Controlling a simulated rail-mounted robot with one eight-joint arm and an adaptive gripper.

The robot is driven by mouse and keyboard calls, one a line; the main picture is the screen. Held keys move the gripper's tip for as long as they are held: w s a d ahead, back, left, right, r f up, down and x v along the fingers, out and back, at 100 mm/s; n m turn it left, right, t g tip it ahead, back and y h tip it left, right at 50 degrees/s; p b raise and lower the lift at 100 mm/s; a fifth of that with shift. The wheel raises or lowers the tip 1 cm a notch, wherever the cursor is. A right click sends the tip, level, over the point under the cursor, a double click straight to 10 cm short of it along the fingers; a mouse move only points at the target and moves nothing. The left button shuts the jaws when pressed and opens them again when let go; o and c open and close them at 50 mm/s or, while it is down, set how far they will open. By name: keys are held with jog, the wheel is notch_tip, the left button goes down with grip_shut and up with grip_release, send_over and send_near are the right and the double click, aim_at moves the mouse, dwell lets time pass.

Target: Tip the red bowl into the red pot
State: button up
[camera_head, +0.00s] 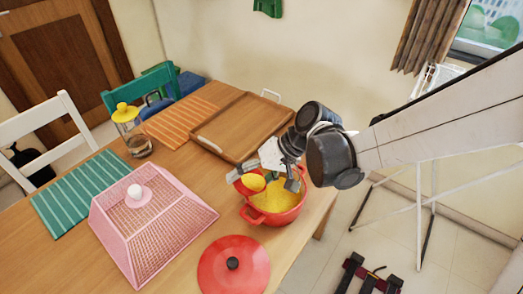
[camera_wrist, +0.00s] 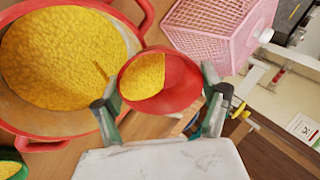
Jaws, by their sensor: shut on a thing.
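The red pot (camera_head: 284,218) stands near the table's right edge and holds a large amount of yellow grainy food. The red bowl (camera_head: 240,187) is tilted above the pot's left rim, with yellow food showing in it. In the wrist view the red bowl (camera_wrist: 186,82) overlaps the rim of the red pot (camera_wrist: 52,131), and yellow food lies toward its pot side. My gripper (camera_wrist: 160,108) is shut on the bowl, one finger on each side. In the head view my gripper (camera_head: 273,179) partly hides the bowl and the pot's back rim.
A red lid (camera_head: 233,277) lies in front of the pot. A pink mesh cover (camera_head: 150,225) stands to the left. A wooden tray (camera_head: 240,125) lies behind, beside a yellow-lidded jar (camera_head: 133,130). Part of a green thing (camera_wrist: 12,165) shows near the pot.

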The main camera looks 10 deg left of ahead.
jog(key=shift+w+d+g+y+b, duration=0.15)
jog(key=shift+g+y+b, duration=0.25)
jog(key=shift+y+b, duration=0.9)
dwell(0.9)
jog(key=shift+d+b, duration=0.1)
jog(key=shift+b, duration=0.55)
jog(key=shift+d+y+b, duration=0.1)
jog(key=shift+y+b, duration=0.3)
jog(key=shift+b, duration=0.3)
jog(key=shift+w+d+r+g+y+b, duration=0.15)
jog(key=shift+g+y+b, duration=0.35)
jog(key=shift+y+b, duration=0.5)
dwell(0.6)
jog(key=shift+r+h, duration=0.15)
jog(key=shift+h, duration=0.15)
